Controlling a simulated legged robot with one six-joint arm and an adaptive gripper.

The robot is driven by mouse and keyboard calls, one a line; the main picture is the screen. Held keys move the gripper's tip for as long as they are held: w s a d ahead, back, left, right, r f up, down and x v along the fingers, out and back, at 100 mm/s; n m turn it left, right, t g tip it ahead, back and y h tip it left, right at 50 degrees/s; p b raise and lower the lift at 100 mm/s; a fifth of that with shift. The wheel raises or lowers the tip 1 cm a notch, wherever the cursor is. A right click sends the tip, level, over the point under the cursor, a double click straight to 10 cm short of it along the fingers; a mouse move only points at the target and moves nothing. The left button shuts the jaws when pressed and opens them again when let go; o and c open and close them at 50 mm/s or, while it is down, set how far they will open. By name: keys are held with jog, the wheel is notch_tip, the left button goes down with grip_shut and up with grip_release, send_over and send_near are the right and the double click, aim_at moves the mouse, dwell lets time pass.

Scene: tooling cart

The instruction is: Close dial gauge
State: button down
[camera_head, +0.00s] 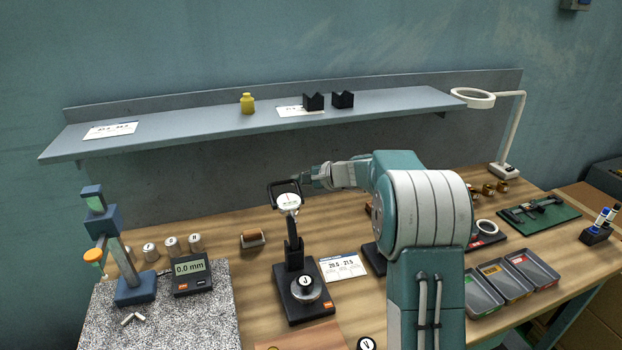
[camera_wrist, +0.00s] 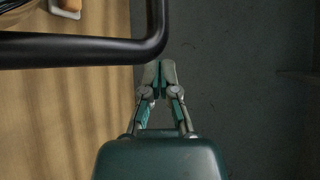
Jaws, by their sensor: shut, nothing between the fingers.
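The dial gauge (camera_head: 289,202) sits on a black stand (camera_head: 304,294) in the middle of the bench, its white face toward the camera. A black frame or handle (camera_head: 284,184) stands up around the top of the face. A silver knob marked J lies on the stand's base. My gripper (camera_head: 303,176) is shut and empty, just right of the black frame at about its height.
A grey shelf (camera_head: 200,122) runs along the wall behind. A digital readout (camera_head: 191,275) and blue stand (camera_head: 134,288) are on a granite plate at left. A card (camera_head: 343,268) lies right of the gauge stand. Trays (camera_head: 532,267) and a ring lamp (camera_head: 472,97) are at right.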

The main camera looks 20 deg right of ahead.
jog(key=s, duration=0.1)
jog(key=s+r, duration=0.1)
jog(key=s+a+r, duration=0.1)
jog(key=shift+s, duration=0.2)
jog(key=shift+d, duration=0.1)
